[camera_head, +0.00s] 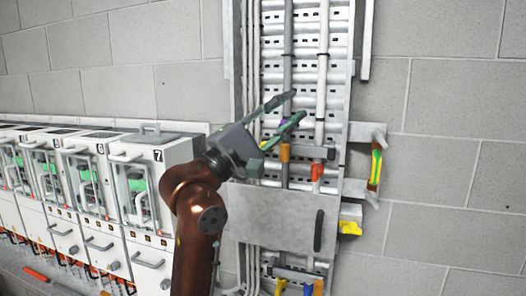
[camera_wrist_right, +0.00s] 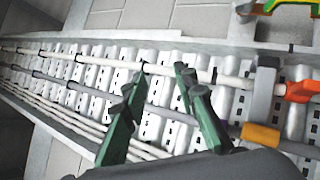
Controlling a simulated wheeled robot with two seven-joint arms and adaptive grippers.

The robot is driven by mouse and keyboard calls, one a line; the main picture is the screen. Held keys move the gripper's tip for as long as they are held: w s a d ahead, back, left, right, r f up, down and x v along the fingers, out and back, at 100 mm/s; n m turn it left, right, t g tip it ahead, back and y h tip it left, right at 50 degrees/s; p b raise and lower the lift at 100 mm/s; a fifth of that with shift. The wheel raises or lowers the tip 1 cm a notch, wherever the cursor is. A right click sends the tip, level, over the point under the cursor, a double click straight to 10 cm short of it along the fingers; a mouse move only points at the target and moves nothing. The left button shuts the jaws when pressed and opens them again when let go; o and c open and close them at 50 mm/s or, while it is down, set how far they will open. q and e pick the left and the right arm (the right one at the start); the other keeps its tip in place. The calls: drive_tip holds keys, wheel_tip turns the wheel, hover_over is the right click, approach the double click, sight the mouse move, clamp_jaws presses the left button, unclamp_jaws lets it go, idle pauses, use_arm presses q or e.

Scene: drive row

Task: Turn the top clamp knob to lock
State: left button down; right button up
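A vertical slotted cable tray (camera_head: 273,48) on the wall carries grey and white cables. A grey clamp bar (camera_head: 312,152) crosses it, with an orange piece (camera_head: 285,153) on the grey cable and a red-orange piece (camera_head: 317,172) on the white cable. They also show in the wrist view as the bar (camera_wrist_right: 263,92), orange piece (camera_wrist_right: 260,137) and red-orange piece (camera_wrist_right: 300,92). I cannot tell which part is the knob. My right gripper (camera_head: 294,106) is open and empty in front of the tray, above the bar, its fingers spread in the wrist view (camera_wrist_right: 157,85). My left gripper is not in view.
A grey panel (camera_head: 275,215) covers the tray below the clamp. More coloured pieces, including a yellow one (camera_head: 349,228), sit lower. A side bracket holds a yellow-green item (camera_head: 376,165). Numbered white cabinets (camera_head: 150,190) line the left wall. The right wall is bare.

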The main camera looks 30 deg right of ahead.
drive_tip(key=w+a+f+n+t+y, duration=0.3)
drive_tip(key=w+f+n+t+y, duration=0.4)
drive_tip(key=w+f+t+y, duration=0.4)
drive_tip(key=shift+g+h, duration=0.5)
drive_tip(key=shift+h, duration=0.1)
drive_tip(key=x, duration=0.2)
drive_tip(key=p+x, duration=0.1)
drive_tip(key=x, duration=0.1)
drive_tip(key=f+p+x, duration=0.1)
drive_tip(key=x, duration=0.2)
drive_tip(key=shift+s+d, duration=0.2)
drive_tip(key=shift+s, duration=0.1)
drive_tip(key=shift+c, duration=0.5)
clamp_jaws()
